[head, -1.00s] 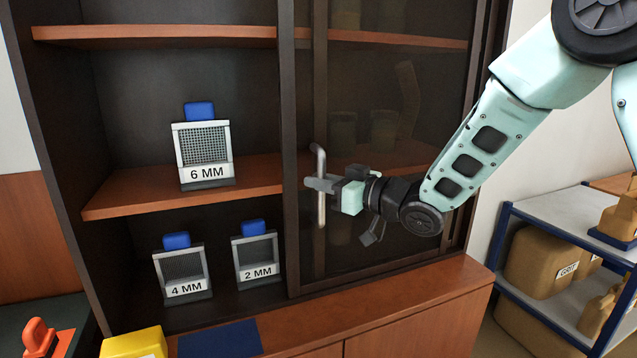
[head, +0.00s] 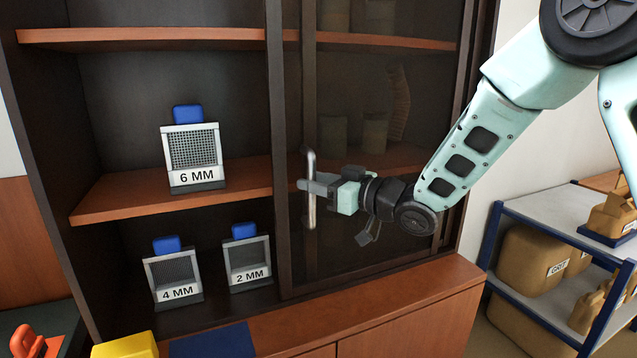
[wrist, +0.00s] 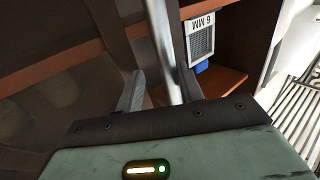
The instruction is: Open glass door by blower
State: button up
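The dark-framed glass door (head: 365,215) covers the right part of the cabinet; the left part stands uncovered. Its vertical metal handle (head: 310,215) is near the door's left edge and also shows in the wrist view (wrist: 168,40). My gripper (head: 312,186) is at the handle, reaching in from the right. In the wrist view my gripper's two fingers (wrist: 160,88) stand apart with the handle between them, closer to the right finger; a gap shows on the left side. I see no blower that I can name.
Sieves marked 6 MM (head: 194,150), 4 MM (head: 174,274) and 2 MM (head: 247,259) stand on the open left shelves. A yellow block (head: 124,346) and a blue mat (head: 213,341) lie on the ledge. A blue-framed rack (head: 540,225) with tan containers stands at right.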

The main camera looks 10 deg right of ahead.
jog(key=shift+d, duration=0.1)
jog(key=b+v, duration=0.2)
jog(key=v, duration=1.5)
jog(key=shift+b, duration=0.3)
jog(key=shift+s, duration=0.15)
jog(key=s+a+f+m+g+h+p, duration=0.2)
jog(key=s+a+f+g+h, duration=0.25)
jog(key=a+f+h, duration=0.35)
jog(key=s+f+g+h, duration=0.3)
jog(key=s+g, duration=0.4)
jog(key=s, duration=1.4)
jog(key=shift+s+a+g+h+p, duration=0.35)
jog(key=shift+a+h+p, duration=0.1)
jog(key=shift+h, duration=0.35)
